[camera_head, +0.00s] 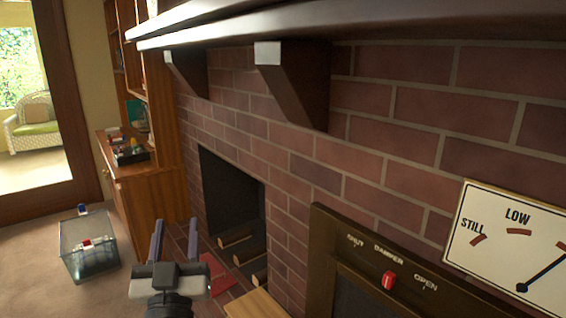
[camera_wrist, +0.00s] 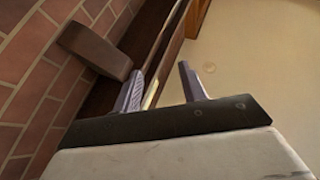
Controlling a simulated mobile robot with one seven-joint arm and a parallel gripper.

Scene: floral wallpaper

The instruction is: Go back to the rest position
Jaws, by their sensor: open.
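My gripper (camera_head: 173,240) is in the lower left of the head view, in front of the brick fireplace. Its two fingers stand apart with nothing between them. In the wrist view my gripper (camera_wrist: 160,88) also shows open and empty, with a dark mantel bracket (camera_wrist: 95,50) and the brick wall to its left and a plain pale wall to its right. Nothing in either view marks the rest position.
A brick wall (camera_head: 390,120) with a mantel (camera_head: 330,20) fills the right. A damper panel (camera_head: 400,270) with a red knob and a dial plate (camera_head: 515,245) are at lower right. A clear bin (camera_head: 90,245) stands on the carpet. A wooden cabinet (camera_head: 150,190) stands beyond. Carpet shows at lower left.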

